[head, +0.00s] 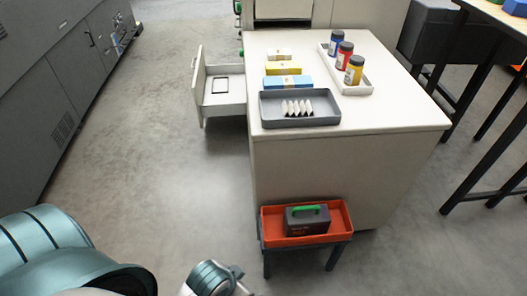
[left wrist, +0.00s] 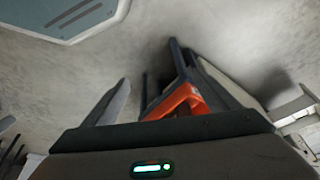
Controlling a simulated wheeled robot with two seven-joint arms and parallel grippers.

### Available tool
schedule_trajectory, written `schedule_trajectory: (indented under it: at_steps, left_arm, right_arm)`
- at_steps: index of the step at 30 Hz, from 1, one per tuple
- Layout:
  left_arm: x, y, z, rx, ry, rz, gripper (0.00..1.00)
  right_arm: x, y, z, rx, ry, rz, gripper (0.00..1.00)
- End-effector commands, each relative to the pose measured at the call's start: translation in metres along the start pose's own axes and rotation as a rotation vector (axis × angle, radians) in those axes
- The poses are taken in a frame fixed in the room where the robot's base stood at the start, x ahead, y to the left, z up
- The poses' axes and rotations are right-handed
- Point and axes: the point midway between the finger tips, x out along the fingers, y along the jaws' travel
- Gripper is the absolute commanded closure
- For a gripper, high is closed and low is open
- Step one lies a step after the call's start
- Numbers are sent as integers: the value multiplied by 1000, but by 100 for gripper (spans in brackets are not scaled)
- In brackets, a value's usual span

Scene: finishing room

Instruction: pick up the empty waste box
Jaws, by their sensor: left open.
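A dark grey box with a green handle and small red marking (head: 307,219) sits in an orange-red tray (head: 346,225) on a low dark stand in front of the counter. I take it for the waste box; its inside cannot be seen. The orange tray edge also shows in the left wrist view (left wrist: 178,99), seen from low down; the box cannot be made out there. My left gripper (head: 215,279) is at the bottom edge of the head view, left of and nearer than the stand. It is open and apart from the box. My right gripper is not in view.
The counter (head: 400,112) holds a grey tray (head: 325,119) with white pieces, small cartons, and a white tray with several jars. A drawer (head: 222,100) stands open on its left. Grey cabinets (head: 70,70) line the left; a black-legged table is right. The left floor is clear.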

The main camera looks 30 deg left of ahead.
Motion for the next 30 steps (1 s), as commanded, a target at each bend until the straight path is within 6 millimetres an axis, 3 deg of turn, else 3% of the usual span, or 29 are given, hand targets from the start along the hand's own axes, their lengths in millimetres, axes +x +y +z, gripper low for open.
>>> schedule_trajectory:
  at_steps: [14,24,30]
  left_arm:
    - [83,0,22,-33,23,-15,19]
    - [176,15,64,-25,85,5,19]
    - [205,20,89,-22,116,12,19]
  right_arm:
    - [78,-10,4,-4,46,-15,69]
    - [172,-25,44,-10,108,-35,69]
    - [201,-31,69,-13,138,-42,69]
